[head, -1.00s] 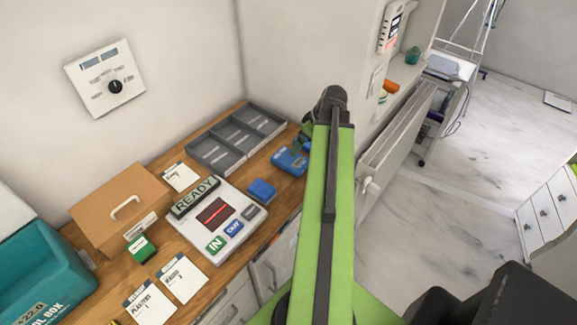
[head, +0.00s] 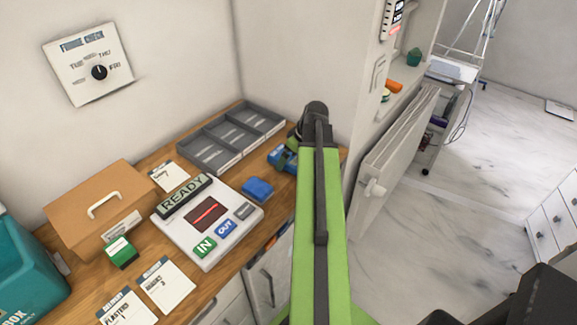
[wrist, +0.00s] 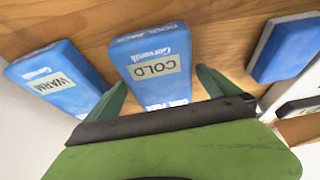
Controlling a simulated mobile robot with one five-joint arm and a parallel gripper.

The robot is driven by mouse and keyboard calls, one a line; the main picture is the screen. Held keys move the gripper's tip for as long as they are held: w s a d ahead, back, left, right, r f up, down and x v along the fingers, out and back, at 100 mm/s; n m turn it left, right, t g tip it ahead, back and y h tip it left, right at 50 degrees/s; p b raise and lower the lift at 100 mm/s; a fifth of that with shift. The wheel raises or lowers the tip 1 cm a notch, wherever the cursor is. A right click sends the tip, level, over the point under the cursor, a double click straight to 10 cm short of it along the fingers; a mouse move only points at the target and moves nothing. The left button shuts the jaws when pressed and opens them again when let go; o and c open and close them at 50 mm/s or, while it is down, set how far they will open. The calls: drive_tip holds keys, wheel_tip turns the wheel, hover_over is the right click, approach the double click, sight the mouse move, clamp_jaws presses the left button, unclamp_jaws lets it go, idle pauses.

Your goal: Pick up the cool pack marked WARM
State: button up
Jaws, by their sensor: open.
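The cool pack marked WARM (wrist: 60,80) is blue with a pale label and lies at the left in the wrist view, outside my left finger. A blue pack marked COLD (wrist: 153,66) lies in the middle, in line with the gap between my fingers. My gripper (wrist: 160,88) is open, with its green fingers to either side of the COLD pack's near part; contact cannot be told. A third blue pack (wrist: 285,48) lies at the right, its marking unseen; it appears to be the blue pack (head: 257,189) beside the console. In the head view my arm hides much of the gripper area.
A white READY console (head: 185,235) with IN and OUT buttons stands on the wooden counter (head: 148,262). A grey divided tray (head: 212,160) lies behind the packs. A brown box (head: 80,225), cards and a teal box (head: 25,270) stand left. A radiator (head: 395,150) is right.

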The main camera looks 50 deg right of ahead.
drive_tip(key=shift+r, duration=0.1)
drive_tip(key=c, duration=1.8)
drive_tip(key=shift+r, duration=0.1)
